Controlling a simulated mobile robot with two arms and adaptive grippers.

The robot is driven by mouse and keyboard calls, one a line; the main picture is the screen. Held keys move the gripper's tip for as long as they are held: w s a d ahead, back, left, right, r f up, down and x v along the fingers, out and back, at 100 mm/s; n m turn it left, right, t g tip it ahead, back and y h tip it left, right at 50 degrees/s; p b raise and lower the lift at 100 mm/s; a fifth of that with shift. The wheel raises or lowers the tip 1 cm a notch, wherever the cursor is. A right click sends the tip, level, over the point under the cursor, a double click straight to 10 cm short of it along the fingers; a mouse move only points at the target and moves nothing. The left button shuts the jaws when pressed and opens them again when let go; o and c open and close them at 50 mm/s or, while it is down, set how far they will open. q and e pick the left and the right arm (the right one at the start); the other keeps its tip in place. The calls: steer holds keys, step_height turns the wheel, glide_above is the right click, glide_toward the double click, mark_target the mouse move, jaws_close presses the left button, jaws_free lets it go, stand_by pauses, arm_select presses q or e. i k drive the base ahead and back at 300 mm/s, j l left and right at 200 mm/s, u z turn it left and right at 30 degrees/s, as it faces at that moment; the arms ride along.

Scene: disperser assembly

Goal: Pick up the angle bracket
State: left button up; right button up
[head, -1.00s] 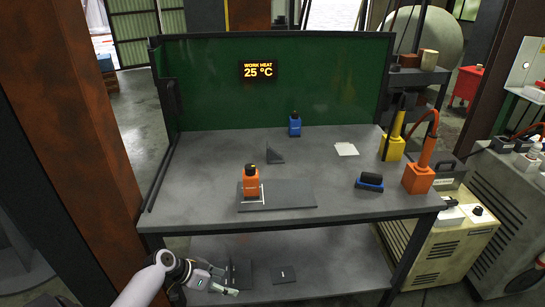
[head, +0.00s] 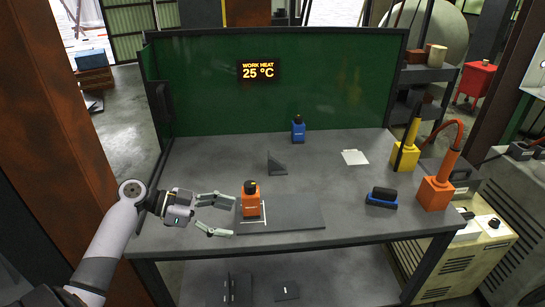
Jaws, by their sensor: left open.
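A dark grey triangular angle bracket (head: 276,164) stands on the tabletop (head: 210,165), left of its middle. My left gripper (head: 232,216) is over the front left of the table, its two fingers spread and pointing right, with nothing between them. It is nearer to me and to the left of the bracket, clearly apart from it. The orange block-shaped device (head: 250,204) with a black top is just beyond the fingertips; whether they touch cannot be told. My right gripper is not in view.
A flat dark plate (head: 298,217) lies by the orange device. A green screen (head: 330,90) closes the back.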

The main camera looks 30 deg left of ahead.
mark_target(275, 168)
steer(key=i+j, duration=0.9)
steer(key=j, duration=0.1)
